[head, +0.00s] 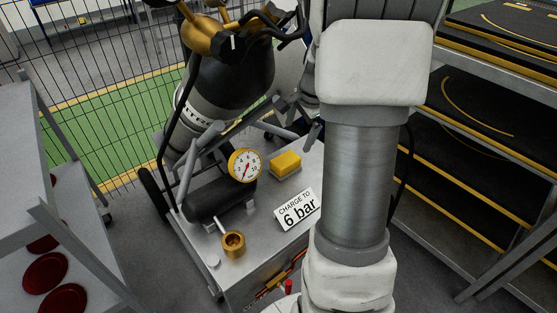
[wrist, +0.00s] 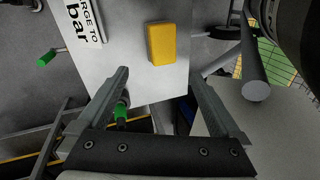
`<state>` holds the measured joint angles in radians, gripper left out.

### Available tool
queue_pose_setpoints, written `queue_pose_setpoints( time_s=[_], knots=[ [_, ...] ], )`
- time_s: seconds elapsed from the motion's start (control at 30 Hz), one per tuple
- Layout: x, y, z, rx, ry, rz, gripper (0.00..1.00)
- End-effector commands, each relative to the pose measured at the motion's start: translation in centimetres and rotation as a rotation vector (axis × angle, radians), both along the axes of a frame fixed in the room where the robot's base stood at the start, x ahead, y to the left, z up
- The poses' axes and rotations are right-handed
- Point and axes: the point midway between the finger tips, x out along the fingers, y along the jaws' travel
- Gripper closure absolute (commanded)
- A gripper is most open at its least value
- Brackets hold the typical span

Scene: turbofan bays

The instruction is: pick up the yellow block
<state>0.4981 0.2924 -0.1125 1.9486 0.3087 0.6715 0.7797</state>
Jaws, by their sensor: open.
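The yellow block (head: 285,164) lies on the grey top of the cart (head: 262,217), right of the round gauge in the head view. In the wrist view the yellow block (wrist: 161,43) lies flat on the pale top, near its edge. My gripper (wrist: 160,76) is open and empty, its two fingers spread apart. The block shows beyond the fingertips, between their lines, and looks apart from them. In the head view my arm partly hides my gripper, which is above and behind the block.
A yellow-rimmed gauge (head: 245,165) on a dark cylinder and a brass fitting (head: 233,243) stand on the cart. A "6 bar" sign (head: 298,209) is near the block. Shelves (head: 480,150) stand right, and a rack with red discs (head: 45,272) left.

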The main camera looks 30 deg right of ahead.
Motion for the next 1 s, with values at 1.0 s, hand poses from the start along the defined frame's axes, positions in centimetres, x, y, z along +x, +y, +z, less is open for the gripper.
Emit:
queue_pose_setpoints(
  time_s=[1.0],
  knots=[
    [4.5,0.4,-13.7,0.0,0.001,0.003,0.0]
  ],
)
